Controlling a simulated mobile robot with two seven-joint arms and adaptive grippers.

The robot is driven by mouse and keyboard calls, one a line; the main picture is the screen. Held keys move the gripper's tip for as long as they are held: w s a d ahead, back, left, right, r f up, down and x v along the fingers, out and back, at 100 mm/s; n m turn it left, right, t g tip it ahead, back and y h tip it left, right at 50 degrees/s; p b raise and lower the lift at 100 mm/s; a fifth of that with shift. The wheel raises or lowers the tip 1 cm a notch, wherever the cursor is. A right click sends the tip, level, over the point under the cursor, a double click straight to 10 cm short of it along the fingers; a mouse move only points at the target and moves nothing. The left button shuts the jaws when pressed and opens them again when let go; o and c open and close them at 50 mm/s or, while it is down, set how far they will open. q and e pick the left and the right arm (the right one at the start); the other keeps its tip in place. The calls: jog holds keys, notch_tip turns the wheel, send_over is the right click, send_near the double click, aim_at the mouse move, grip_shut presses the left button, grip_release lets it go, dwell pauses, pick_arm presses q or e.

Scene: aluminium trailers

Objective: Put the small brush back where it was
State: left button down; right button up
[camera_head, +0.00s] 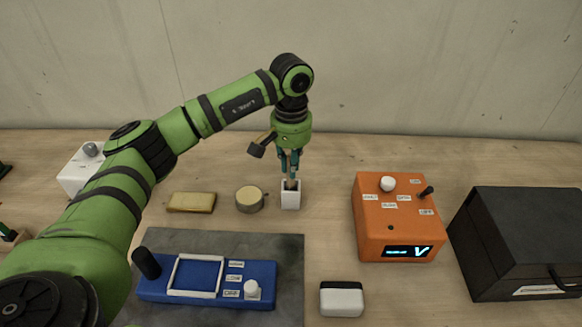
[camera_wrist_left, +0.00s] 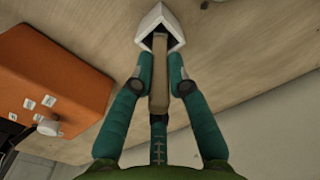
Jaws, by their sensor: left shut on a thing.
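My left gripper (camera_head: 289,162) is over a small white square holder (camera_head: 290,200) on the table, behind the grey mat. It is shut on the small brush (camera_head: 291,184), whose brown handle stands upright between the fingers. In the left wrist view the brush handle (camera_wrist_left: 160,75) runs from between the fingertips of my left gripper (camera_wrist_left: 160,80) into the dark opening of the white holder (camera_wrist_left: 157,22). The brush's lower end is hidden inside the holder. I cannot tell if it touches the bottom. My right gripper is in neither view.
Left of the holder are a round tin (camera_head: 249,200) and a yellow block (camera_head: 191,202). An orange box (camera_head: 396,232) and a black case (camera_head: 525,240) stand to the right. A blue device (camera_head: 210,284) lies on a grey mat (camera_head: 290,265); a white-and-black block (camera_head: 341,299) is in front.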

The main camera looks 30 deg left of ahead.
pick_arm(q)
jog(key=shift+f, duration=1.2)
jog(key=c, duration=1.2)
grip_release()
jog(key=shift+r, duration=0.1)
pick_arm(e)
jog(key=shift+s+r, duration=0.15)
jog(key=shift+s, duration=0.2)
pick_arm(q)
jog(key=shift+r, duration=0.35)
notch_tip(320, 180, up, 11)
jog(key=b, duration=0.3)
jog(key=shift+f, duration=0.2)
jog(key=shift+r, duration=0.55)
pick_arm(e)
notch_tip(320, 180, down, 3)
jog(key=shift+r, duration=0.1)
